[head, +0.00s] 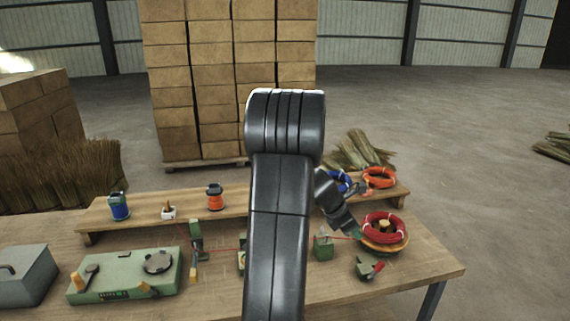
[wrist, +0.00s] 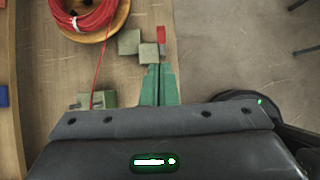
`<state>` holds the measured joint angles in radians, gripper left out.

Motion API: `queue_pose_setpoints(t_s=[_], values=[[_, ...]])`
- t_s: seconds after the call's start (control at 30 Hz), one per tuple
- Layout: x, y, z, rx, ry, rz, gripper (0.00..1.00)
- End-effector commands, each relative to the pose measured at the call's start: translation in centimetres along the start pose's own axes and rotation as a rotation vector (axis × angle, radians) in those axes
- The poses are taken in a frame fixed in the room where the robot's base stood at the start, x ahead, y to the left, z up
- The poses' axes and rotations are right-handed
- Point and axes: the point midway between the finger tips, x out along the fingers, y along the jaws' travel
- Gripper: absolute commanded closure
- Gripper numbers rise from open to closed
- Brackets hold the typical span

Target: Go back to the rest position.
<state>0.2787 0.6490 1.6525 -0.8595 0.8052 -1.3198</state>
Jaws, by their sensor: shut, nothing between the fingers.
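My gripper (wrist: 160,68) has green fingers that lie together with nothing between them. In the head view my gripper (head: 356,233) hangs over the right part of the workbench, beside the red wire coil (head: 384,224). The coil sits on a round wooden plate (head: 402,245); both also show at the upper left of the wrist view. My dark arm runs up the middle of the head view and hides part of the bench. A grey-green block (wrist: 151,53) with a red part lies just ahead of the fingertips in the wrist view.
The bench (head: 430,272) carries a green machine (head: 128,277), a grey box (head: 22,276) and small green fixtures (head: 323,246). A red wire runs between the fixtures and coil. A raised shelf holds blue and orange spools and coils.

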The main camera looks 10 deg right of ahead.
Motion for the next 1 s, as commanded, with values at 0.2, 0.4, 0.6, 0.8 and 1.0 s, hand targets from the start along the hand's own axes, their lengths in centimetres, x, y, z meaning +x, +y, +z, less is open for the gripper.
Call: queue_pose_setpoints(t_s=[0.2,0.4,0.6,0.8,1.0], values=[[2.7,-0.1,-1.0,-0.003,0.001,-0.005,1.0],[6.3,-0.1,-2.4,-0.003,0.002,-0.005,1.0],[10.0,-0.3,-3.2,0.001,0.001,-0.004,1.0],[12.4,-0.5,-3.2,-0.005,-0.021,-0.001,1.0],[12.8,-0.6,-4.0,-0.006,-0.079,-0.007,1.0]])
